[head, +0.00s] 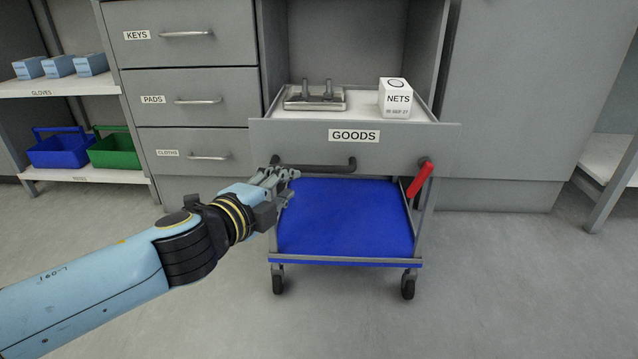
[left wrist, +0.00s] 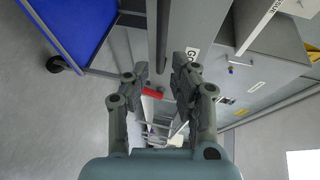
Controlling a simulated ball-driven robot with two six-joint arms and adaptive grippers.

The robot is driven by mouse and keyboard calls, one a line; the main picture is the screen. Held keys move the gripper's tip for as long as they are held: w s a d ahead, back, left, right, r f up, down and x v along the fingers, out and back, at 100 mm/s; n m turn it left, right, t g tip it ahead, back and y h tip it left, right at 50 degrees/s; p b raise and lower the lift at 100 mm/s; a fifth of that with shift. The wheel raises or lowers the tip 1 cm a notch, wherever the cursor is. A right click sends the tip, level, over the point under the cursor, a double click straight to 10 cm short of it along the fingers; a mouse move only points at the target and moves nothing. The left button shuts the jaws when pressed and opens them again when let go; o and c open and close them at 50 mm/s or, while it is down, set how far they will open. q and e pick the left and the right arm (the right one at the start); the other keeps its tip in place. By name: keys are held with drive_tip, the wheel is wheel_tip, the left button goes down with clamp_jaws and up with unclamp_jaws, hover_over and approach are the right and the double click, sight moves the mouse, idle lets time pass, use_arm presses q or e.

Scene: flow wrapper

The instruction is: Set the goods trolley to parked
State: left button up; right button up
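The goods trolley stands in the grey cabinet's bay, with a front panel (head: 300,134) marked GOODS and a blue lower shelf (head: 345,220). A dark handle (head: 325,168) runs across below the label. A red lever (head: 420,180) slants at the panel's lower right; red also shows in the left wrist view (left wrist: 153,93). My left gripper (head: 286,173) is at the handle's left end. In the left wrist view its fingers (left wrist: 160,72) are apart, with the dark bar (left wrist: 162,35) in line with the gap. I cannot tell whether they touch it. My right gripper is not in view.
A white NETS box (head: 396,98) and a metal fixture (head: 315,98) sit on the trolley's top. Drawers (head: 195,100) stand to the left. A shelf with blue (head: 55,150) and green (head: 115,150) baskets is further left. The floor in front (head: 520,290) is clear.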

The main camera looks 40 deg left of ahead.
sight(307, 170)
use_arm(q)
drive_tip(key=b+x, duration=0.1)
drive_tip(key=x, duration=0.8)
drive_tip(key=shift+w+a, duration=0.15)
drive_tip(key=shift+w, duration=0.45)
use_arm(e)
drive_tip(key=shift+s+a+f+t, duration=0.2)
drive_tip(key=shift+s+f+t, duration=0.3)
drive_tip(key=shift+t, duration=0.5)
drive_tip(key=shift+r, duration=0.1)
use_arm(q)
clamp_jaws()
